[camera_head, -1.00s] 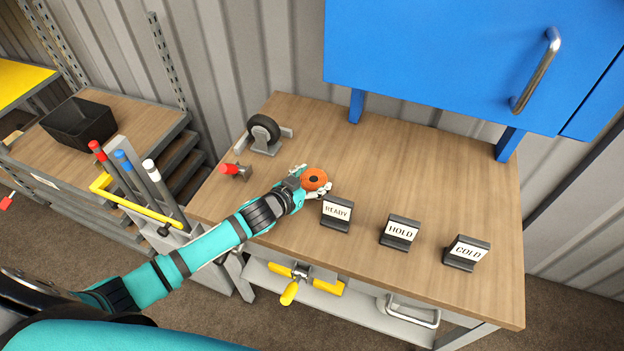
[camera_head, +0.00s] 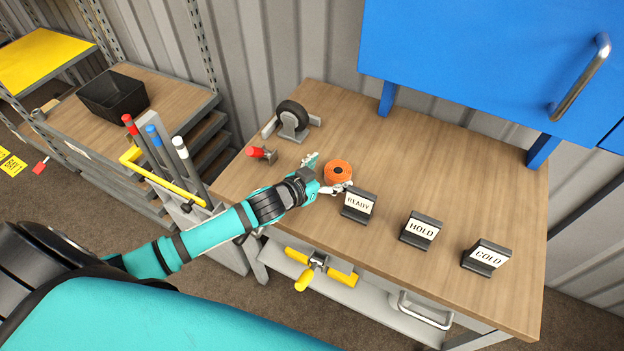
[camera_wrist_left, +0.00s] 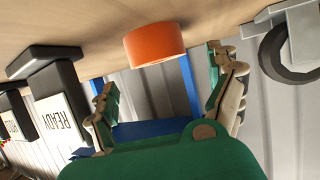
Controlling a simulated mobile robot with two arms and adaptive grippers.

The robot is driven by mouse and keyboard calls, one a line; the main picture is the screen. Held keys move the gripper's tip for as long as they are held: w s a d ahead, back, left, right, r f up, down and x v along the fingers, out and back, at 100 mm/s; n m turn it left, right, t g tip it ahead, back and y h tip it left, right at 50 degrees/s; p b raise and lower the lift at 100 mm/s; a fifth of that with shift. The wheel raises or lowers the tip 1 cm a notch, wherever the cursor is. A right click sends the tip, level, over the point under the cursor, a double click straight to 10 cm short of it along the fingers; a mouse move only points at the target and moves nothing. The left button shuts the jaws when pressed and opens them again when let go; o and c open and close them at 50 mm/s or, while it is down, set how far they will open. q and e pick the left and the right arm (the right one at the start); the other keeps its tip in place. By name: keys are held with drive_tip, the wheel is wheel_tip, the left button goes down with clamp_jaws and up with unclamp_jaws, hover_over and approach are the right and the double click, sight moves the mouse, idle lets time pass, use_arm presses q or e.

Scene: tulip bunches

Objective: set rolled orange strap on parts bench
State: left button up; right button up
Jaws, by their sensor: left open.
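The rolled orange strap (camera_head: 338,171) lies flat on the wooden bench top (camera_head: 420,170), behind and a little left of the READY sign (camera_head: 359,204). My left gripper (camera_head: 325,174) is open just left of the roll, its fingers spread toward it. In the left wrist view, which is upside down, the roll (camera_wrist_left: 155,44) rests on the bench beyond the open fingertips (camera_wrist_left: 165,88), with a gap around it and nothing held. My right gripper is not in view.
HOLD (camera_head: 421,230) and COLD (camera_head: 486,256) signs stand along the front edge. A caster wheel (camera_head: 292,116) and a red-tipped clamp (camera_head: 262,154) sit at the left. A blue cabinet (camera_head: 470,60) overhangs the back.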

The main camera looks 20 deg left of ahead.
use_arm(q)
drive_tip(key=v, duration=0.8)
drive_tip(key=shift+s+r, duration=0.15)
